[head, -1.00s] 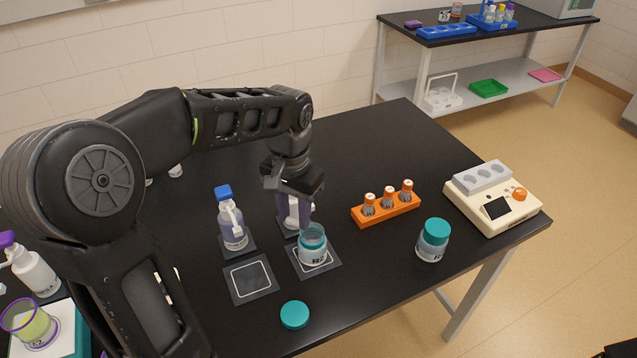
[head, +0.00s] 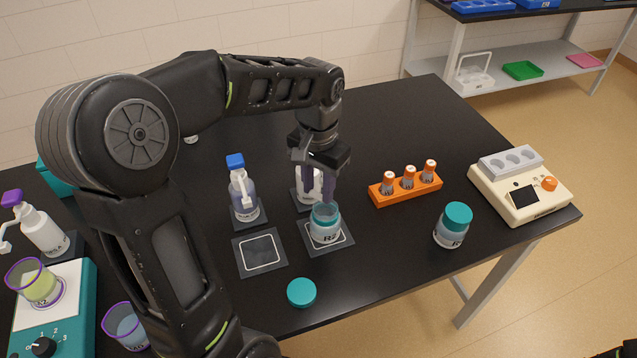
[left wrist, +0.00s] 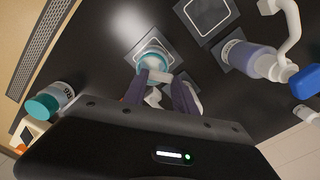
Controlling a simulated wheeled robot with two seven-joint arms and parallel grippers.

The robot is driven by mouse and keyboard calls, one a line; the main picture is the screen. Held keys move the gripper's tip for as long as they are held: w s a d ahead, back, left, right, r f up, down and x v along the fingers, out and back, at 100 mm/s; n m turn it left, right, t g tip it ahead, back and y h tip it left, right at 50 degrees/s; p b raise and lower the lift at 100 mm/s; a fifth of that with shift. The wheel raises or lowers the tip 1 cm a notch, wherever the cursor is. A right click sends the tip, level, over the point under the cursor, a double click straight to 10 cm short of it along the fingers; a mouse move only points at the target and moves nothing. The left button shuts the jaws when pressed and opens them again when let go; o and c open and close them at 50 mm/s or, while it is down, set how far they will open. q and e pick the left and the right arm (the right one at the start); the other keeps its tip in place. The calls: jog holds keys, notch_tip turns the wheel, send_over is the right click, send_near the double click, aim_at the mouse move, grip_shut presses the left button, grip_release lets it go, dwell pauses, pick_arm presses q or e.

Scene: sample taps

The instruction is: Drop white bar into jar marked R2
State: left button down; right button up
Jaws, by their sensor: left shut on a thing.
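The open jar marked R2 (head: 325,232) stands upright on a dark square mat with a white outline. It holds teal-blue liquid; it also shows in the left wrist view (left wrist: 151,55). My left gripper (head: 319,196) points down just above the jar, its purple fingers near the rim. In the left wrist view the fingers (left wrist: 160,82) are shut on a small white bar (left wrist: 160,76), which appears at the near edge of the jar's mouth. Whether the bar is fully over the opening I cannot tell. The bar is hard to make out in the head view.
A loose teal lid (head: 301,292) lies in front. A blue-capped bottle (head: 242,195) stands left of the jar, and a white bottle stands close behind. An orange rack (head: 405,187) and a teal-lidded jar (head: 453,226) stand to the right. An empty mat (head: 259,253) is beside R2.

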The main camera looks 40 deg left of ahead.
aim_at(319, 193)
pick_arm(q)
jog(key=shift+f+b, duration=0.75)
jog(key=shift+f, duration=0.7)
jog(key=c, duration=0.9)
grip_release()
jog(key=shift+r+b, duration=0.35)
jog(key=shift+r, duration=3.6)
jog(key=shift+d, duration=0.1)
